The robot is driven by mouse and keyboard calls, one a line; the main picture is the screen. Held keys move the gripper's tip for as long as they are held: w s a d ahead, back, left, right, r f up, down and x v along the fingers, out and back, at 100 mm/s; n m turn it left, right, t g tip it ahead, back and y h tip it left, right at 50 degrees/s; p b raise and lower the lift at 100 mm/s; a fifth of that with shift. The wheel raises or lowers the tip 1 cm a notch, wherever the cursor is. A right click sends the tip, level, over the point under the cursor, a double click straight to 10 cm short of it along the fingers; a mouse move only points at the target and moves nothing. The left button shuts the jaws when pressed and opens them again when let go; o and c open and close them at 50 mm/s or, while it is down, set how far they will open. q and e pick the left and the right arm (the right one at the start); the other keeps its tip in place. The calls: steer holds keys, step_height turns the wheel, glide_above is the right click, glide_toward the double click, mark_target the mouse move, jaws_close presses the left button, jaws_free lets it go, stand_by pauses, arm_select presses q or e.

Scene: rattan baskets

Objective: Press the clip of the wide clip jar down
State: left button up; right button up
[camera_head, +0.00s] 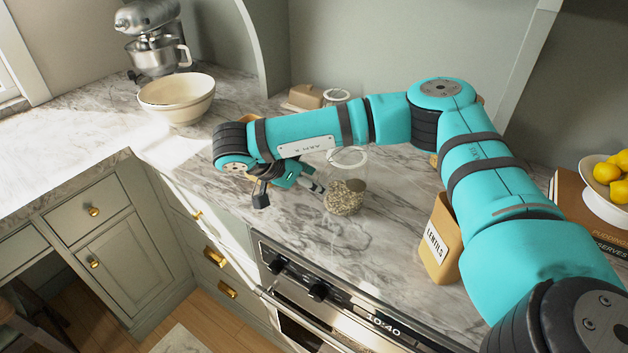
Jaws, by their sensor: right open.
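A clear glass jar (344,198) stands on the marble counter, part filled with pale grains. It appears to be the wide clip jar. A pale ring shows at its top, but its clip is too small to make out. My right gripper (290,190) is open just left of the jar. One fingertip is close to the jar's left side; I cannot tell if it touches. My right forearm passes above and behind the jar. My left gripper is not in view.
A tan lentils canister (438,243) stands right of the jar, beside my arm. Another glass jar (337,97) is partly hidden behind my forearm. A cream bowl (176,99) and a stand mixer (150,40) are at the back left. Lemons (607,172) fill a bowl at right.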

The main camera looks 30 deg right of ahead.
steer(key=shift+d+f, duration=0.4)
jaws_close()
steer(key=shift+d+f+h+p, duration=0.2)
steer(key=shift+f+h+p, duration=0.1)
steer(key=shift+h+p, duration=0.45)
steer(key=shift+d+f+h+p, duration=0.2)
steer(key=shift+h+p, duration=0.25)
steer(key=shift+h, duration=0.45)
steer(key=shift+d+f+h+p, duration=0.15)
steer(key=shift+f+h+p, duration=0.2)
steer(key=shift+h+p, duration=0.4)
jaws_free()
